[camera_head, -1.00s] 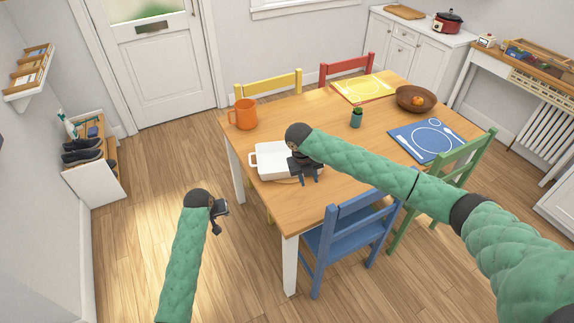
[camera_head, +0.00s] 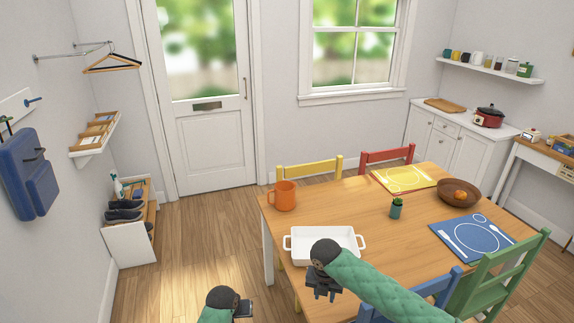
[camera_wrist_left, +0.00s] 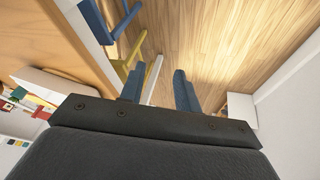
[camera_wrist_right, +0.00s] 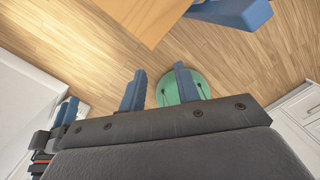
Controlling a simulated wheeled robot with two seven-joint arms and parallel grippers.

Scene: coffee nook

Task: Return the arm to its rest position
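My right gripper (camera_head: 322,292) hangs below a green arm in the head view, in front of the white dish on the table. Its two blue fingers stand apart and empty in the right wrist view (camera_wrist_right: 160,88), with floor beneath and a table corner near the top. My left gripper (camera_head: 243,308) shows only partly at the bottom edge of the head view, left of the table. In the left wrist view its blue fingers (camera_wrist_left: 159,90) are also apart, with nothing between them but floor behind. Most of the left arm is out of the head view.
The wooden table (camera_head: 420,232) holds a white dish (camera_head: 296,256), an orange mug (camera_head: 285,196), a small cactus (camera_head: 396,210) and a brown bowl (camera_head: 470,198). Blue (camera_head: 436,288), green (camera_head: 500,274), yellow and red chairs surround it. Floor left of the table is clear.

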